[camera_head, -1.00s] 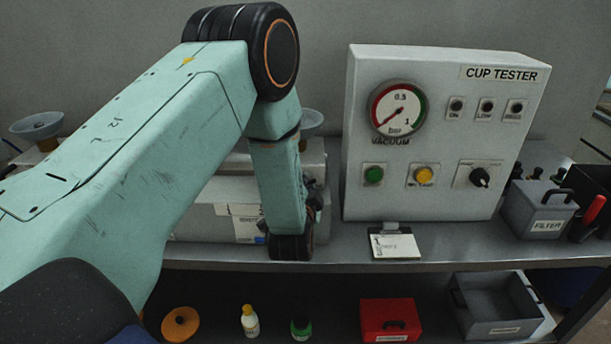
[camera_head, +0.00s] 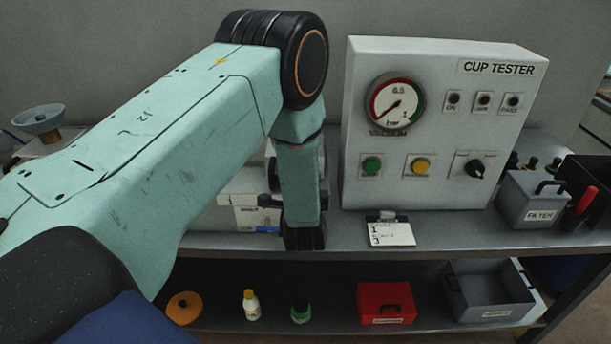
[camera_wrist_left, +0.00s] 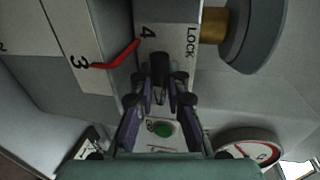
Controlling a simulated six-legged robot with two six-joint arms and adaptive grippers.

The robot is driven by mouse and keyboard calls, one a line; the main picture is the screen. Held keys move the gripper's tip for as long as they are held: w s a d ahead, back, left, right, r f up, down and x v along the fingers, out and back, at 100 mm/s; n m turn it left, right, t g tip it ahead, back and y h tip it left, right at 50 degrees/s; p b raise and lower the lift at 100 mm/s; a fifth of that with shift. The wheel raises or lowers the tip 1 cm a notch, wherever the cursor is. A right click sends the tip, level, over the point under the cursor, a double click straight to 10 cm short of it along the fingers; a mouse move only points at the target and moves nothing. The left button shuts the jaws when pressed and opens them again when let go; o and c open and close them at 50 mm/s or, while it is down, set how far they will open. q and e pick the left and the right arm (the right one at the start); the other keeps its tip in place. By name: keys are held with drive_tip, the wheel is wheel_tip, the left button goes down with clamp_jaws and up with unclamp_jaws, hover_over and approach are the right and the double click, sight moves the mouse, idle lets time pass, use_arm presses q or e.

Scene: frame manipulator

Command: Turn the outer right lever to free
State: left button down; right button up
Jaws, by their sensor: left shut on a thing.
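In the left wrist view my left gripper (camera_wrist_left: 160,102) is shut on a dark lever (camera_wrist_left: 160,66), with its fingers on both sides of the lever's end. The lever is beside a white label reading LOCK (camera_wrist_left: 189,42) and the number 4 (camera_wrist_left: 147,31). A red bent bar (camera_wrist_left: 118,56) runs between the labels 3 and 4. In the head view my left arm covers most of the grey unit with the levers (camera_head: 232,218), and the gripper's fingers cannot be made out there. My right gripper is not in view.
The cup tester box (camera_head: 430,195) stands right of my left arm, with a clipboard (camera_head: 390,234) before it. A grey filter box (camera_head: 535,200) is farther right. A suction cup (camera_head: 38,118) is at left. The lower shelf holds a red box (camera_head: 386,302) and a grey tray (camera_head: 490,290).

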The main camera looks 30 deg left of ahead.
use_arm(q)
drive_tip(key=shift+d+f, duration=0.1)
drive_tip(key=c, duration=1.4)
unclamp_jaws()
drive_tip(key=shift+d, duration=0.1)
drive_tip(key=shift+o, duration=0.3)
drive_tip(key=shift+s, duration=0.1)
drive_tip(key=v, duration=1.1)
drive_tip(key=shift+s+r, duration=0.2)
drive_tip(key=shift+s, duration=0.15)
drive_tip(key=shift+d, duration=0.15)
